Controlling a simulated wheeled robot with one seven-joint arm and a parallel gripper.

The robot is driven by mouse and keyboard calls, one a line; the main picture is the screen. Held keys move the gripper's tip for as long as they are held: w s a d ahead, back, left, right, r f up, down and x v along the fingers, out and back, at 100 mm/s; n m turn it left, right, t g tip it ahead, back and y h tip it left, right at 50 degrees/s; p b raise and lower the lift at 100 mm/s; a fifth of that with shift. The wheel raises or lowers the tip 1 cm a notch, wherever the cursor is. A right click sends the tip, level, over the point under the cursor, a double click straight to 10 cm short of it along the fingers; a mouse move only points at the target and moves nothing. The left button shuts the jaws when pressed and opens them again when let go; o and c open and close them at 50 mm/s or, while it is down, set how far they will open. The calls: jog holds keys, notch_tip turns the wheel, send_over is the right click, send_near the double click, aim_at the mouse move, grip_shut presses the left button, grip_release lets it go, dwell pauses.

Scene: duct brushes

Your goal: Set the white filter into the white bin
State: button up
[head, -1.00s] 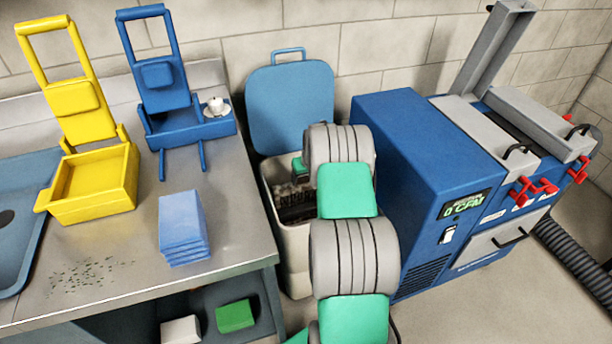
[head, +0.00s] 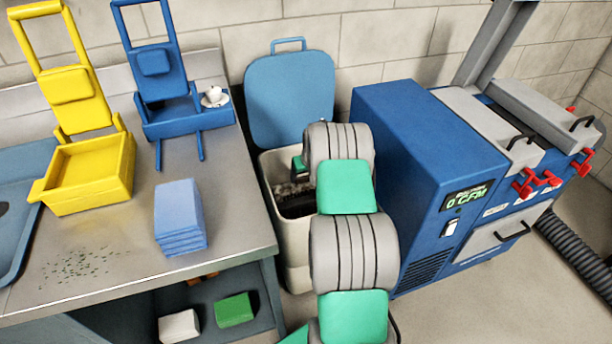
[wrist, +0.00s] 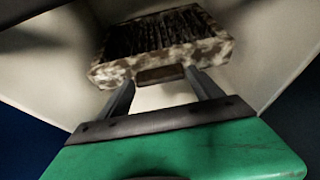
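The white filter (wrist: 215,52), a dirty whitish frame with brown stains and dark pleats, shows in the wrist view inside pale bin walls. The white bin (head: 292,250) stands on the floor beside the bench, its blue lid (head: 290,100) raised against the wall. My gripper (wrist: 160,77) has its two fingers against the sides of the brown tab on the filter's near edge. In the head view my arm hides the bin's right part and most of my gripper; the filter is only a dark, partly hidden shape in the opening.
The metal bench (head: 110,250) is left of the bin, with a yellow tray (head: 90,180), a blue rack (head: 185,120), a cup (head: 214,97) and stacked blue cloths (head: 180,220). A blue machine (head: 415,180) stands close on the right. Green (head: 235,310) and white blocks (head: 179,326) lie below the bench.

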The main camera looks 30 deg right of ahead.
jog(key=o, duration=0.3)
jog(key=shift+o, duration=0.2)
jog(key=shift+s+f, duration=0.1)
jog(key=w+d+r+p+v, duration=0.1)
jog(key=p+v, duration=0.3)
jog(key=v, duration=0.8)
jog(key=shift+w+a, duration=0.25)
jog(key=shift+w, duration=0.1)
jog(key=shift+r, duration=0.1)
